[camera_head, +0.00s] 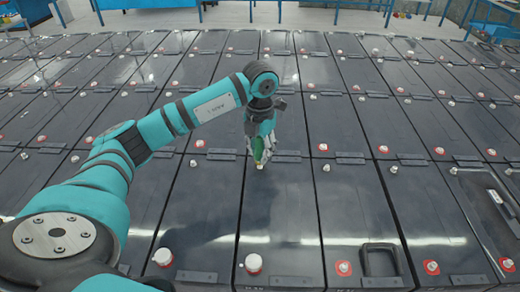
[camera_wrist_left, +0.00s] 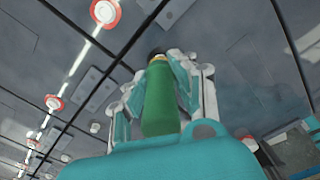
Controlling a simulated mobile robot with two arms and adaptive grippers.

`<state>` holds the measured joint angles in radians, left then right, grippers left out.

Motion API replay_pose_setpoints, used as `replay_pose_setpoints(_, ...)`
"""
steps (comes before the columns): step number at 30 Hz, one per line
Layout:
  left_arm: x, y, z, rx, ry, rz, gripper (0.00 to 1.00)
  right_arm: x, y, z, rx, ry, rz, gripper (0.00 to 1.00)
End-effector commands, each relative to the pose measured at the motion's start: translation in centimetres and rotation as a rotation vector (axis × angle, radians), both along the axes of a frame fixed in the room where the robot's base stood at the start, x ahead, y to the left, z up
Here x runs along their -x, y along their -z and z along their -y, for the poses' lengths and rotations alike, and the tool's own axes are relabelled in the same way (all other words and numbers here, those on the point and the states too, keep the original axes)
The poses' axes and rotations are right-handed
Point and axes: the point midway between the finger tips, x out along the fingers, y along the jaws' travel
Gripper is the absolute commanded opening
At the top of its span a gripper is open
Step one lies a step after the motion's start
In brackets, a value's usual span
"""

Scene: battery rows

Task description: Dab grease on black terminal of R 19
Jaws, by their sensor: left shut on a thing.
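My left gripper (camera_head: 262,152) is shut on a green-handled brush (camera_wrist_left: 160,100), which also shows in the head view as a small green piece (camera_head: 258,150). The brush has a brass-coloured collar and a dark tip (camera_wrist_left: 157,53). It points down over the top of a dark battery (camera_head: 264,215) in the middle of the head view, close to a terminal spot below the gripper. I cannot tell whether the tip touches a terminal. No label for R 19 is readable, and the terminal under the tip is hidden. My right gripper is not in view.
Dark batteries fill the floor in tight rows, with small terminals, some on red rings (camera_head: 323,147). Two larger white caps (camera_head: 253,263) stand at the front. Blue-legged tables (camera_head: 340,8) stand at the back.

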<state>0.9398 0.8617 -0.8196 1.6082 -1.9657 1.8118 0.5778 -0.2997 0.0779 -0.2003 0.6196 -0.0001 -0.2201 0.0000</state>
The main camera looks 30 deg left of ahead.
Motion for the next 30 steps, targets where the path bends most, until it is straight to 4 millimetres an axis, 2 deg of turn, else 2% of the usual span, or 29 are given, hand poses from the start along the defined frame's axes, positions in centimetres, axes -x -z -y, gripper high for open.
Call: replay_pose_setpoints(30,0.0,0.7,-0.02,0.0,0.0,0.0,0.0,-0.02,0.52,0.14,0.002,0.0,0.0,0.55)
